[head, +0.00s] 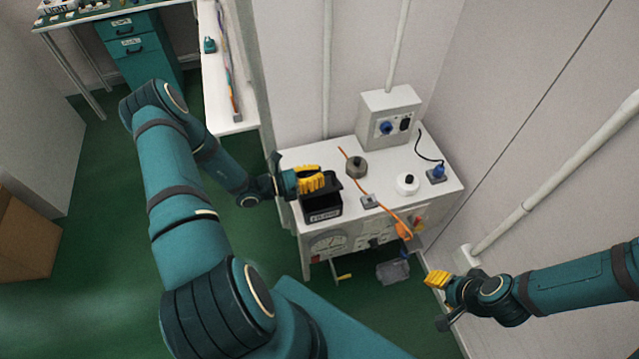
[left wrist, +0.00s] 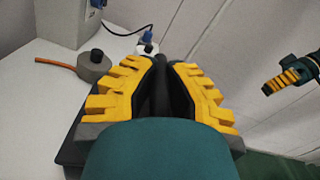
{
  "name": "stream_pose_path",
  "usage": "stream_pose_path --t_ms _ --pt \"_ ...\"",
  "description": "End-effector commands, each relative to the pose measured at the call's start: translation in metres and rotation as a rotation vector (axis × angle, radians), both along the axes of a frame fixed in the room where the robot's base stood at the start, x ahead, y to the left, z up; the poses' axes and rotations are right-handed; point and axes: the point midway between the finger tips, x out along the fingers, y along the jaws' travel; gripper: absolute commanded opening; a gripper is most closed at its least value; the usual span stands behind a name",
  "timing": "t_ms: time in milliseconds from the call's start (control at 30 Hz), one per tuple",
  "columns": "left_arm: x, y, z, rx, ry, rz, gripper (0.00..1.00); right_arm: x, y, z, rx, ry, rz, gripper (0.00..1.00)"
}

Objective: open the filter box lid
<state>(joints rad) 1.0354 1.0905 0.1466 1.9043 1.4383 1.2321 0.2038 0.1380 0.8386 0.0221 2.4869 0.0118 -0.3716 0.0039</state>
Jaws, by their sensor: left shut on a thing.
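The filter box (head: 322,212) is a black box with a pale label on its front, at the left front corner of the white cabinet top. Part of it shows as a dark edge at the lower left in the left wrist view (left wrist: 74,150). My left gripper (head: 312,181) is over the box, its yellow-padded fingers shut on a dark part that I take for the lid. This dark piece (left wrist: 161,92) shows between the fingers in the left wrist view. The fingers hide much of the lid, so its angle is unclear. My right gripper (head: 437,279) hangs away from the box, right of the cabinet.
The white cabinet (head: 400,170) also bears a grey round part (head: 356,167), a white round part (head: 407,184), a blue plug (head: 438,173) and an orange cable (head: 372,194). A grey switch box (head: 390,116) stands at the wall behind. Green floor is open to the left.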

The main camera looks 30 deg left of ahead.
Motion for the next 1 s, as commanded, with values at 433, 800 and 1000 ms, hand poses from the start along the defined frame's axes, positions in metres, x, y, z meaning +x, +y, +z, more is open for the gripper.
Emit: stream_pose_path --t_ms 433,800,1000 --pt "0.030 0.034 0.018 -0.321 0.268 -0.002 0.00 0.000 0.000 -0.005 -0.001 0.000 0.000 0.47" --pt "0.052 0.059 0.017 -0.552 0.464 -0.002 0.00 0.000 0.001 -0.018 -0.003 0.001 0.000 0.47" --pt "0.059 0.068 0.015 -0.595 0.501 -0.002 0.00 0.000 0.001 -0.024 -0.005 0.001 -0.001 0.47"
